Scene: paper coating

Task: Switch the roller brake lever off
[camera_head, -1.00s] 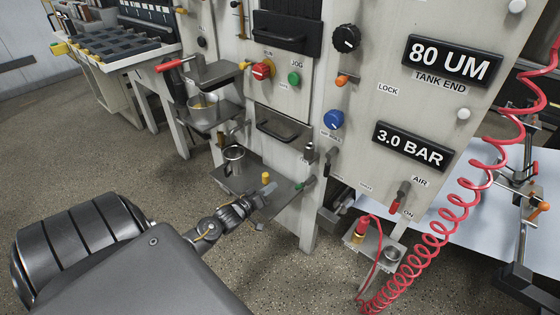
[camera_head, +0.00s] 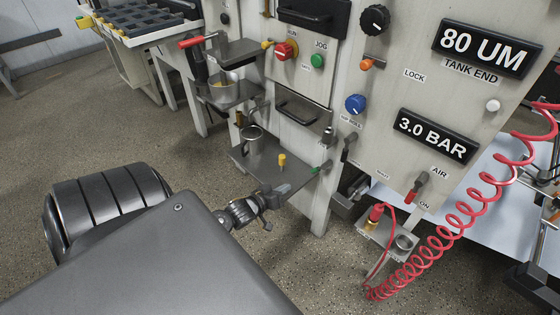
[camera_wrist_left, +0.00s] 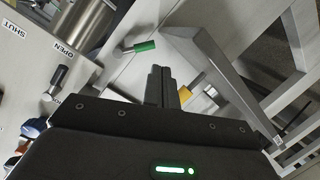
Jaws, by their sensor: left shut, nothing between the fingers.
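My left gripper (camera_head: 288,190) is at the front edge of the low metal shelf, below a yellow peg. Its fingers (camera_wrist_left: 160,86) are together and empty in the left wrist view. A green-tipped lever (camera_head: 317,170) is just right of the gripper in the head view; the same green handle (camera_wrist_left: 140,46) is ahead of the fingers, apart from them. A black-handled lever (camera_head: 349,141) is on the panel further right. A red-tipped lever (camera_head: 417,187) is by the AIR and ON labels. I cannot read which lever is marked as the roller brake. My right gripper is out of view.
The low shelf (camera_head: 262,178) carries a metal cup (camera_head: 252,135) and the yellow peg (camera_head: 282,161). A red coiled hose (camera_head: 455,225) hangs at right. A small bracket (camera_head: 385,238) holds a red-capped fitting. Open floor is in front.

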